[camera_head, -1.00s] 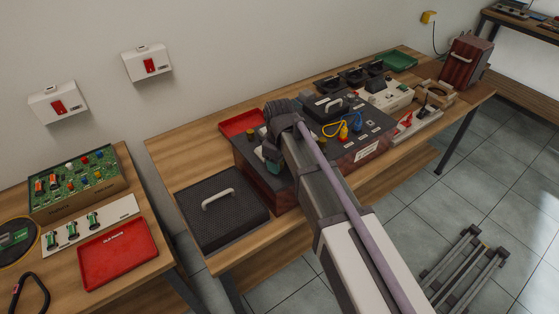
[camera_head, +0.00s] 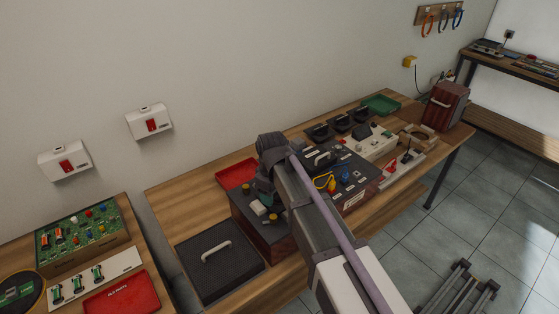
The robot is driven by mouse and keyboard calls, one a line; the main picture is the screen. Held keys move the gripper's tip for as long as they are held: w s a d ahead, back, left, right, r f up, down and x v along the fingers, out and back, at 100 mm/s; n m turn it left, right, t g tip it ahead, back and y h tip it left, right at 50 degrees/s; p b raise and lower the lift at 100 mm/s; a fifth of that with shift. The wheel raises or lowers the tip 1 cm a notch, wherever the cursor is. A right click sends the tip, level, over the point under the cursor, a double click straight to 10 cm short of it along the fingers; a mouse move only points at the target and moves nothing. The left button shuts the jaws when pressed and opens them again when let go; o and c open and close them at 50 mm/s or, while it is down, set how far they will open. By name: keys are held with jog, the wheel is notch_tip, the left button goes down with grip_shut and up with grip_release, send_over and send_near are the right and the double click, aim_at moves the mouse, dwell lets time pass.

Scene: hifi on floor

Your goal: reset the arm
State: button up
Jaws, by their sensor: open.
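My arm reaches from the bottom right up over the middle of the long wooden bench. My gripper (camera_head: 266,186) is at its far end, above the left part of a dark control box (camera_head: 281,229) with reddish wood sides. The fingertips are small and partly hidden by the wrist. I see nothing held in them. A small pale block and a yellow knob show on the box just below the gripper; whether anything touches cannot be told.
A black mesh case (camera_head: 222,262) with a handle is left of the box. A red tray (camera_head: 236,174) and green tray (camera_head: 381,105) lie behind. A red-brown case (camera_head: 446,106) stands at the bench's right end. A circuit board (camera_head: 83,237) is on the left table. Bare wood lies at back left.

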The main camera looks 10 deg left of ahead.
jog(key=s+d+m, duration=0.6)
jog(key=d, duration=0.6)
jog(key=s+d+f+m+b, duration=0.1)
jog(key=s+d+m, duration=0.5)
jog(key=d, duration=0.7)
jog(key=shift+s+d+f+m+b, duration=0.3)
jog(key=shift+s, duration=0.2)
